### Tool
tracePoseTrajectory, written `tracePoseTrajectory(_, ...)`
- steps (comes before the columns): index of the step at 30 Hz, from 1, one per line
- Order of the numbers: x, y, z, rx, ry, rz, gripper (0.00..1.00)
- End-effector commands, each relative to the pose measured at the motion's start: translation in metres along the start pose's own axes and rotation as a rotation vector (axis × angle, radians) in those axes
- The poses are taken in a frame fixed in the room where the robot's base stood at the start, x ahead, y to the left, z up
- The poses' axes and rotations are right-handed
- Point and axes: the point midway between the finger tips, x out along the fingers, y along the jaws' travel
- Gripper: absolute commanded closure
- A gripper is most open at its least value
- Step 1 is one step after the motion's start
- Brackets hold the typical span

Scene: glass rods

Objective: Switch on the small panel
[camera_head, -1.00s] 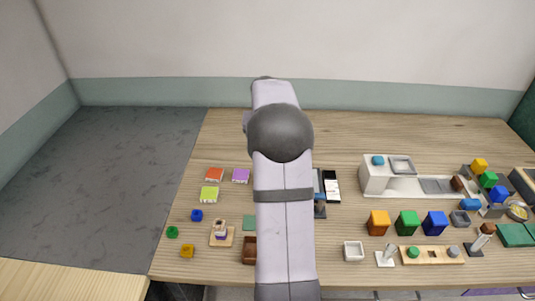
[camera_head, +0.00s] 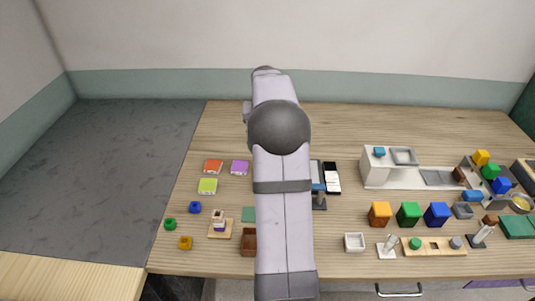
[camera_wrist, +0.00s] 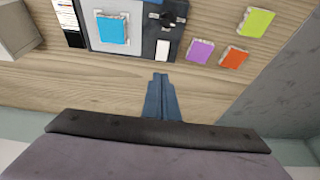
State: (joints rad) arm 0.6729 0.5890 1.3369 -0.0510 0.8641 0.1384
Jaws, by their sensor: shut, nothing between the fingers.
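A dark flat panel (camera_wrist: 148,47) lies on the table in the wrist view, above my gripper in the picture. It bears a black knob-like part (camera_wrist: 170,18) and a small white block or switch (camera_wrist: 162,49); whether it is on, I cannot tell. A pale screen-like area with a blue square item (camera_wrist: 112,28) adjoins it on the left. My gripper (camera_wrist: 161,77) is shut and empty, its fingertips just short of the panel's near edge in the picture. In the head view my arm hides most of the panel and my gripper.
Purple (camera_wrist: 200,51), orange (camera_wrist: 233,58) and lime (camera_wrist: 256,22) blocks lie right of the panel in the wrist view. A phone-like white-and-black item (camera_head: 332,178) lies right of my arm in the head view. Coloured cubes and a white unit (camera_head: 375,167) crowd the right; the table's back is clear.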

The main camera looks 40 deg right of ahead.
Motion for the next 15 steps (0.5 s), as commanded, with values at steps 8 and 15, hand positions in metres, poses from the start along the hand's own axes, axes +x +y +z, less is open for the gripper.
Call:
tracePoseTrajectory(8, 0.047, 0.000, 0.000, 0.000, -0.005, 0.001, 1.00)
tracePoseTrajectory(15, 0.086, 0.001, 0.002, 0.000, -0.005, 0.001, 1.00)
